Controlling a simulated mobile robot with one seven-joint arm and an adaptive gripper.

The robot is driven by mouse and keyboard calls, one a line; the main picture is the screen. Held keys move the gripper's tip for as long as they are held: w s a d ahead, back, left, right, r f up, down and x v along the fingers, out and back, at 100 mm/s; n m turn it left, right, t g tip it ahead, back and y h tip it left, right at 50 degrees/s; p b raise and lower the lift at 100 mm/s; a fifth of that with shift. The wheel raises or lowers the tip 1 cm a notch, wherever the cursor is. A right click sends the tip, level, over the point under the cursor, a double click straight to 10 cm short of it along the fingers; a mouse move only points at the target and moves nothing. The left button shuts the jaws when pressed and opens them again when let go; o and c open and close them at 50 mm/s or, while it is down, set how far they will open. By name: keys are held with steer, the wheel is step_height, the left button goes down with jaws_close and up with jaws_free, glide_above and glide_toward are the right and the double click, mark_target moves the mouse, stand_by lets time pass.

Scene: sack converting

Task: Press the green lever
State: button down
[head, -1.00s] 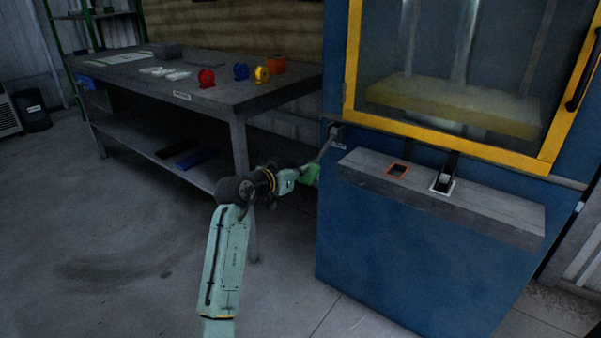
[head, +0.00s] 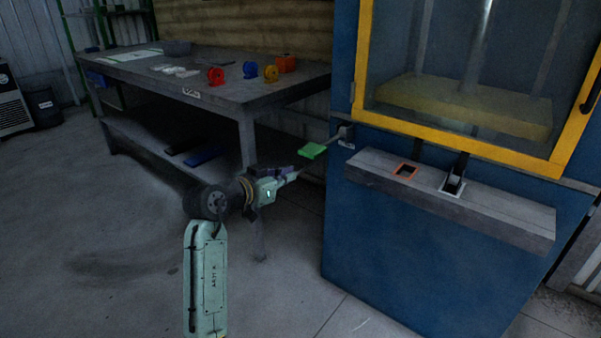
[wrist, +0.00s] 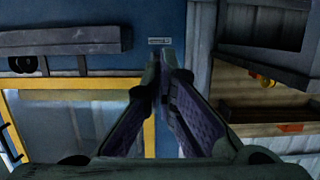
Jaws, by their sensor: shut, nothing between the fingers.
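The green lever (head: 313,151) sticks out to the left from a bracket on the blue machine in the head view. Its grey bar slopes slightly down to a flat green paddle. My gripper (head: 297,174) is shut and empty, a little below and left of the paddle. It looks apart from the paddle, though depth is hard to judge. In the wrist view the closed fingers (wrist: 168,68) point towards the blue machine front. The green paddle does not show there.
The grey workbench (head: 235,97) stands behind my arm, holding red, blue, yellow and orange parts. The floor in front is clear.

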steer(key=v, duration=0.2)
steer(key=shift+s+a+r, duration=0.1)
steer(key=shift+s+a, duration=0.05)
stand_by(0.5)
